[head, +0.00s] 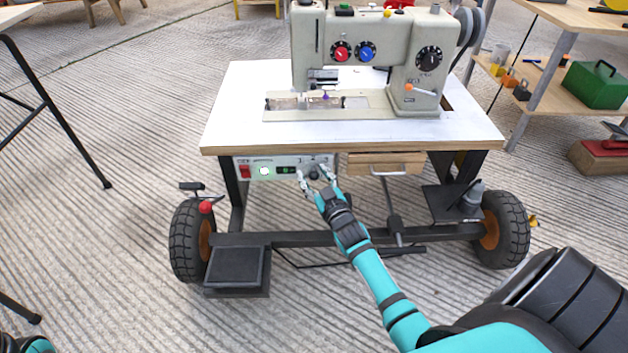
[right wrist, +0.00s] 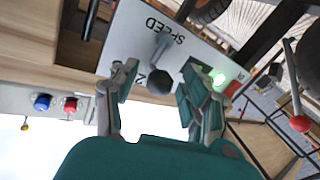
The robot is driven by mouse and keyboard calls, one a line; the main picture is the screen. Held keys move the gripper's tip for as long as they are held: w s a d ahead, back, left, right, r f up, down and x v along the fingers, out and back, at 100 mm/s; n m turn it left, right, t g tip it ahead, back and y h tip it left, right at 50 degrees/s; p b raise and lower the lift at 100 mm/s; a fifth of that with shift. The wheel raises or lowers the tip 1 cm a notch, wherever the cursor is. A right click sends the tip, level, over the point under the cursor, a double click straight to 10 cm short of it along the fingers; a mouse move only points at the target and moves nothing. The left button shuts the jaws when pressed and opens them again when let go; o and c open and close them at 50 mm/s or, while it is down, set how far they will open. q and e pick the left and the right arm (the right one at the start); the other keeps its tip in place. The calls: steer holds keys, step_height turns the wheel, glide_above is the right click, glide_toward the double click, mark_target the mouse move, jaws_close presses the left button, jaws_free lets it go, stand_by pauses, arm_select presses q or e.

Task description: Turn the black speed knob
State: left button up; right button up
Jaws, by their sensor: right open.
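The black speed knob (right wrist: 159,83) is a dark round knob on the pale control panel (head: 262,170) under the sewing table's front edge. In the right wrist view it sits between the two fingers of my right gripper (right wrist: 158,88), near the printed word SPEED. My right gripper is open, with a finger on either side of the knob; I cannot tell whether they touch it. In the head view my right gripper (head: 315,177) is at the panel's right end and the knob (head: 315,171) shows small between the fingertips. My left gripper is not in view.
A grey lever (right wrist: 160,45) stands close to the knob. The panel also has a red switch (head: 244,171) and a green light (head: 265,171). A wooden drawer (head: 385,163) is right of the panel. The tabletop (head: 230,120) carries a sewing machine (head: 340,60).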

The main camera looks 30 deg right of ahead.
steer(key=shift+w, duration=0.2)
jaws_close()
steer(key=shift+s+d+m, duration=0.1)
steer(key=shift+d+m, duration=0.05)
steer(key=shift+m, duration=0.35)
stand_by(0.6)
steer(key=m, duration=0.1)
steer(key=m+t, duration=0.1)
steer(key=m, duration=0.1)
steer(key=shift+s+d+f+m+t+h, duration=0.25)
steer(key=shift+d+m+t+h, duration=0.05)
steer(key=shift+d+m, duration=0.1)
steer(key=shift+s+d+m, duration=0.1)
steer(key=shift+d+m, duration=0.05)
steer(key=shift+m, duration=0.55)
steer(key=shift+h, duration=0.4)
